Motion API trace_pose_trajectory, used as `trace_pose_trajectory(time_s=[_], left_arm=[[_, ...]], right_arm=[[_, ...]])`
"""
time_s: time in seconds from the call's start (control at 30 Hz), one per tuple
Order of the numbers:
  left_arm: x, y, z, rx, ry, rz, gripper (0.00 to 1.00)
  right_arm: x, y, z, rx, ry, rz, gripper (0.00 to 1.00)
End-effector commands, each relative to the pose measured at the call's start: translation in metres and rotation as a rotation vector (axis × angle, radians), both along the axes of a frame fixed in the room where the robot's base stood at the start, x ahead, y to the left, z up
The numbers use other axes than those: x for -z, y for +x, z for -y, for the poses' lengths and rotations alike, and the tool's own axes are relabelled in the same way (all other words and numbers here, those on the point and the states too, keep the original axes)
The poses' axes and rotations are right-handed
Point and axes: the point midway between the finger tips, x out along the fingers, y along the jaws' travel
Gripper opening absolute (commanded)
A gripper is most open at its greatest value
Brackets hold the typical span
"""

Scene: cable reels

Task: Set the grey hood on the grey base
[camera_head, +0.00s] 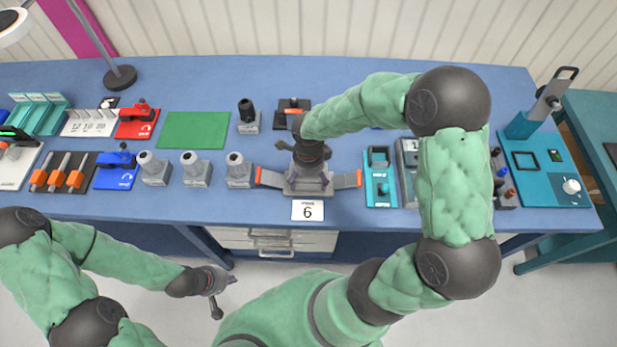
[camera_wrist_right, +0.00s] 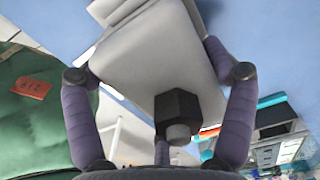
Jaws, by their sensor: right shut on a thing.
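The grey base (camera_head: 292,191) sits at the front of the bench behind a card marked 6. Grey bars with orange ends spread out to its left (camera_head: 268,178) and right (camera_head: 347,180). My right gripper (camera_head: 309,172) is directly above it, pointing down. In the right wrist view its purple fingers are closed on both sides of the grey hood (camera_wrist_right: 150,65), which carries a dark hexagonal fitting (camera_wrist_right: 178,108). My gripper covers the hood and much of the base from above, so I cannot tell whether they touch. My left gripper (camera_head: 226,295) is open and empty, in front of the bench.
Grey units with round tops (camera_head: 196,169) stand left of the base. A green mat (camera_head: 194,130) lies behind them. A teal device (camera_head: 380,183) stands close on the right. My right arm crosses above the bench's right half.

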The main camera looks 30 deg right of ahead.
Motion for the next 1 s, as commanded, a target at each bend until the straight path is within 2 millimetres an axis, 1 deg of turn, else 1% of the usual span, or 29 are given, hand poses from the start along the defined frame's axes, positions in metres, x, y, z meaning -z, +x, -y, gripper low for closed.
trace_pose_trajectory(time_s=[0.1,0.13,0.17,0.2,0.53,0.67,0.77,1.0], left_arm=[[-0.001,0.000,0.000,0.000,0.000,0.000,0.00],[-0.001,0.000,0.000,0.000,0.000,0.000,0.00],[-0.001,0.000,0.000,0.000,0.000,0.000,0.00],[-0.001,0.000,0.000,0.000,0.000,0.000,0.00],[-0.001,0.000,0.000,0.000,0.000,0.000,0.00],[-0.001,0.000,0.000,0.000,0.000,0.000,0.00],[-0.001,0.000,0.000,0.000,0.000,0.000,0.00],[-0.001,0.000,0.000,0.000,0.000,0.000,0.00]], right_arm=[[-0.001,0.001,0.000,0.000,0.000,0.001,0.42],[-0.001,0.000,0.000,0.000,0.000,0.001,0.87],[-0.001,0.000,0.000,0.000,0.000,0.001,0.96],[-0.001,0.000,0.000,0.000,0.000,0.001,1.00],[-0.001,0.000,0.000,0.000,0.000,0.000,1.00],[-0.007,0.001,0.000,0.000,-0.001,0.002,1.00],[-0.020,0.001,0.000,0.001,-0.001,0.004,1.00],[-0.067,0.002,0.000,0.000,-0.001,0.007,1.00]])
